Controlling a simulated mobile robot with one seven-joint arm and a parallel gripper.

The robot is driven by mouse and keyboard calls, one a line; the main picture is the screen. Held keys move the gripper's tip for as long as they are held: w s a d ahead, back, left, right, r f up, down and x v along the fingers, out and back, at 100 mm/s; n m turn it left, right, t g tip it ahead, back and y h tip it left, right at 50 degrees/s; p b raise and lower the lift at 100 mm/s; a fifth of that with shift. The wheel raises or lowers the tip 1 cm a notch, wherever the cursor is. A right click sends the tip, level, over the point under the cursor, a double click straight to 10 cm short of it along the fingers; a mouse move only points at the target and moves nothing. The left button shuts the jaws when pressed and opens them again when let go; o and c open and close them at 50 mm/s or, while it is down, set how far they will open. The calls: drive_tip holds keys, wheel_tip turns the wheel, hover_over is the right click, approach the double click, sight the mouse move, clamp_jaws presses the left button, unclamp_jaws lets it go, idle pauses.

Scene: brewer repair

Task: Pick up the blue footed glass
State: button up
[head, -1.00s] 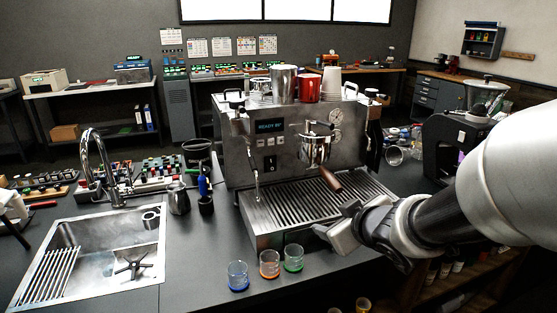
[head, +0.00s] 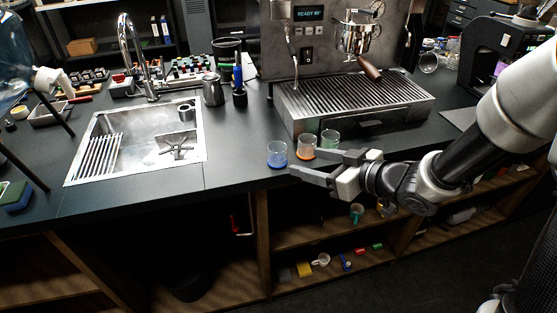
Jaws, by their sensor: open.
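The blue footed glass (head: 277,155) is a small clear glass with a blue base. It stands upright near the counter's front edge, leftmost of three glasses in a row. The orange-based glass (head: 306,147) and the green-based glass (head: 330,139) stand to its right. My gripper (head: 303,164) is open and points left, its fingertips just right of the blue glass and in front of the other two. The fingers partly cover the orange and green glasses. Nothing is seen between the jaws, and I cannot tell whether a fingertip touches a glass.
The espresso machine's drip tray (head: 350,105) is behind the glasses. A steel sink (head: 140,150) lies to the left, with clear counter (head: 235,145) between it and the blue glass. A steel pitcher (head: 212,90) stands behind. Open shelves (head: 335,235) are below the counter.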

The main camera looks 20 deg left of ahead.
sight(284, 155)
drive_tip(key=b+x, duration=0.2)
drive_tip(key=x, duration=0.8)
drive_tip(key=shift+w+a, duration=0.2)
drive_tip(key=shift+a, duration=0.15)
drive_tip(key=shift+c, duration=0.2)
drive_tip(key=c, duration=1.1)
